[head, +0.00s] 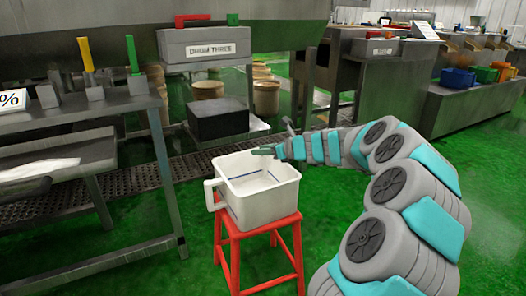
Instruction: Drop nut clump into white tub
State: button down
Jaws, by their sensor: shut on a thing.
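The white tub (268,207) is square with a side handle and stands upright on a red stool (258,238). Its inside looks empty apart from a thin blue line along the wall. My gripper (264,151) reaches in from the right and is above the tub's far rim, apart from the tub floor. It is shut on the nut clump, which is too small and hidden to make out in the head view.
A steel bench (75,118) with yellow and green handled tools stands at the left. A black box (218,119) and several buckets are behind.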

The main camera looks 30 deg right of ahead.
aim_at(262, 158)
jog(key=shift+f+b, duration=2.1)
jog(key=shift+c, duration=2.4)
grip_release()
jog(key=shift+s+r, duration=0.1)
jog(key=v, duration=0.7)
jog(key=shift+s+d+p, duration=0.2)
jog(key=shift+s+p, duration=0.05)
jog(key=shift+p, duration=0.2)
jog(key=shift+a+r, duration=0.1)
